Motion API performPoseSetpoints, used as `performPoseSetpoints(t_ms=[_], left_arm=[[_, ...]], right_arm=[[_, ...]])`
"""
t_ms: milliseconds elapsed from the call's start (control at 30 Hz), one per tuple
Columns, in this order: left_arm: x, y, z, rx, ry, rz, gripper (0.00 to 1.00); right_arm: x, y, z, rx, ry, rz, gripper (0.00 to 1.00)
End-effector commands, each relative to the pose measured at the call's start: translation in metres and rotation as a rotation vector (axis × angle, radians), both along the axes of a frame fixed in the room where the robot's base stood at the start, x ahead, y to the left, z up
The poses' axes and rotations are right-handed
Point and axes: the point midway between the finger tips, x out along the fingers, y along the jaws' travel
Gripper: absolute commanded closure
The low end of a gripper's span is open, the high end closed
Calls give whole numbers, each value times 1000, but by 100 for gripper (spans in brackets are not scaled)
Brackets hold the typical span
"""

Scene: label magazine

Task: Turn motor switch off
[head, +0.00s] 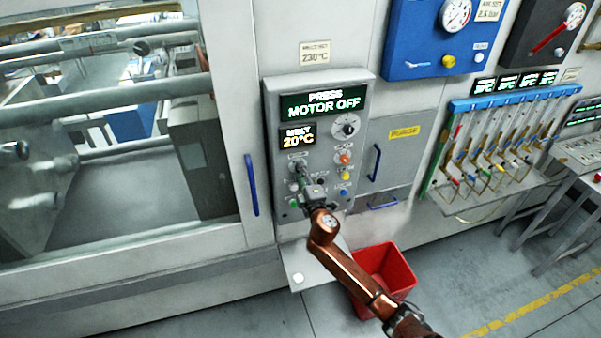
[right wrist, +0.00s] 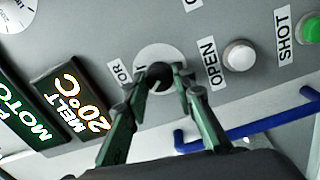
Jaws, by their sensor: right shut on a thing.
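The motor switch (right wrist: 157,73) is a dark knob on a round pale plate, under a partly covered label ending in "OR". It sits on the grey control panel (head: 369,112). My right gripper (head: 301,176) is at the panel's lower left and covers much of the switch in the head view. In the right wrist view its green fingers (right wrist: 159,80) stand on either side of the knob and are shut on it. The panel's display (head: 322,103) reads "PRESS MOTOR OFF". My left gripper is in neither view.
A smaller display (head: 297,137) reads "MELT 20°C". A white button (right wrist: 239,55) labelled "OPEN" and a green one (right wrist: 313,30) labelled "SHOT" are close to the fingers. Blue handles (head: 251,185) flank the panel. A red bin (head: 398,272) stands on the floor below.

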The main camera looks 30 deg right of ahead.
Motion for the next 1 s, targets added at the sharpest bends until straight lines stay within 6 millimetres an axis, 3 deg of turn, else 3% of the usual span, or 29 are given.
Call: performPoseSetpoints(t_ms=[467, 500, 733, 1000], left_arm=[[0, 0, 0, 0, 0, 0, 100], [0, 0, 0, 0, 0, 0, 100], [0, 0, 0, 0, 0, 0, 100], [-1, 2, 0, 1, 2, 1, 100]], right_arm=[[0, 1, -2, -14, 5, 2, 100], [0, 1, -2, -13, 5, 2, 74], [0, 0, -1, -12, 4, 1, 58], [-1, 0, 0, -13, 3, 1, 58]])
